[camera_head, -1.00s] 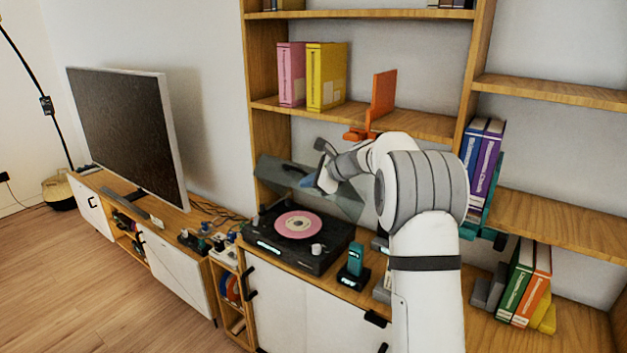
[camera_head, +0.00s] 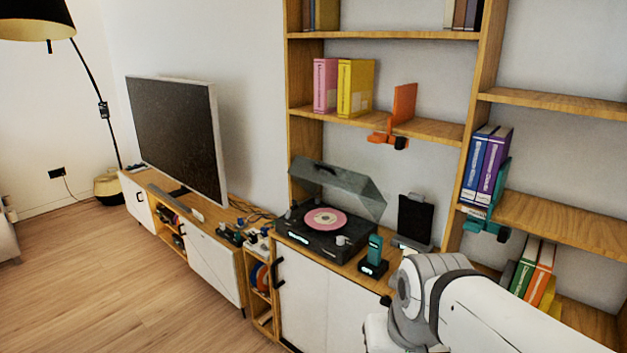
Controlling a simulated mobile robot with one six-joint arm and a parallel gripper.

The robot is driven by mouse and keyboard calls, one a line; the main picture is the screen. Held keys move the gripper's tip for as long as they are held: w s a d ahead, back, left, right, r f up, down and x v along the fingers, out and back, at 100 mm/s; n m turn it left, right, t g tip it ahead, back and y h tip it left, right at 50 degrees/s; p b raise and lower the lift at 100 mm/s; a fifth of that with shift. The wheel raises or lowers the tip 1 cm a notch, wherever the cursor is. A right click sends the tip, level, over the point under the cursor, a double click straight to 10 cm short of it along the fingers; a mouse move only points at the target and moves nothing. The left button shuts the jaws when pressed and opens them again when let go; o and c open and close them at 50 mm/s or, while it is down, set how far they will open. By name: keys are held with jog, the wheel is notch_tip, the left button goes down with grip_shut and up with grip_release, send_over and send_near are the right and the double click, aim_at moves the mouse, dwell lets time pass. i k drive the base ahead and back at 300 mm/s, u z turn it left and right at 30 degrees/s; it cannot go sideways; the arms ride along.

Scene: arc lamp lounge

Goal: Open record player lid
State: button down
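The record player (camera_head: 312,238) is a black box on the wooden cabinet top below the shelves. My white and grey arm is at the lower right, apart from the player. My gripper is not visible in this view.
A teal device on a black stand (camera_head: 374,257) and a dark upright panel (camera_head: 414,220) stand right of the player. A television (camera_head: 178,137) is to the left. Shelves hold yellow (camera_head: 355,89) and purple binders (camera_head: 494,165). The wooden floor (camera_head: 130,290) is clear.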

aim_at(327, 178)
jog(key=k, duration=1.1)
jog(key=z, duration=0.3)
jog(key=i, duration=2.3)
jog(key=u, duration=0.65)
jog(key=k, duration=0.9)
jog(key=u, duration=0.15)
jog(key=i, duration=0.9)
jog(key=z, duration=0.05)
